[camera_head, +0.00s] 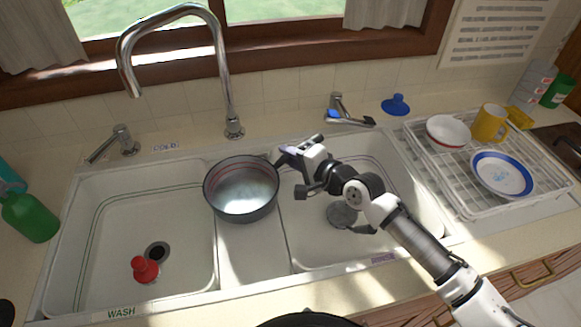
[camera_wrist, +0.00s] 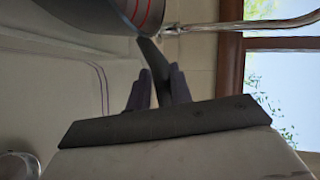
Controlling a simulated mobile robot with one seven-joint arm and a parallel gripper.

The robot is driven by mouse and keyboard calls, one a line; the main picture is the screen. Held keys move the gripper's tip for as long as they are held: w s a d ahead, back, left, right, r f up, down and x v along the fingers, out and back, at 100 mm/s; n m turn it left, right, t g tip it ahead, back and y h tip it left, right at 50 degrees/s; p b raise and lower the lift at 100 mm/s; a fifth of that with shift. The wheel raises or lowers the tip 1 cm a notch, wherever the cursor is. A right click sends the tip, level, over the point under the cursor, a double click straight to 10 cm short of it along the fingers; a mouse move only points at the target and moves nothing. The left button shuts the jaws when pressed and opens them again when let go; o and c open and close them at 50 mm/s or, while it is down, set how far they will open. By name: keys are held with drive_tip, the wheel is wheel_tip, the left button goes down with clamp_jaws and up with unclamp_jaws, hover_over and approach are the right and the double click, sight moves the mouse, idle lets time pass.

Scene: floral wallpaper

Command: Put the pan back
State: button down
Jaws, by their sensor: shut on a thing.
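The pan (camera_head: 241,189) is round and dark grey with red stripes inside. In the head view it is over the divider between the two sink basins; I cannot tell whether it rests there or hangs just above. My gripper (camera_head: 286,153) is at the pan's right side, shut on its handle, which is largely hidden by the fingers. In the wrist view the dark handle (camera_wrist: 152,55) runs between my fingers (camera_wrist: 157,88) to the pan's striped wall (camera_wrist: 140,12).
The left basin (camera_head: 120,215) holds a red plunger-like object (camera_head: 145,269). The right basin (camera_head: 310,235) lies under my arm. A tall faucet (camera_head: 226,85) stands behind the pan.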

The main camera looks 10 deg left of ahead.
drive_tip(key=shift+f, duration=1.9)
drive_tip(key=c, duration=1.3)
unclamp_jaws()
drive_tip(key=shift+f, duration=0.1)
drive_tip(key=shift+o, duration=0.2)
drive_tip(key=b+v, duration=0.4)
drive_tip(key=v, duration=0.8)
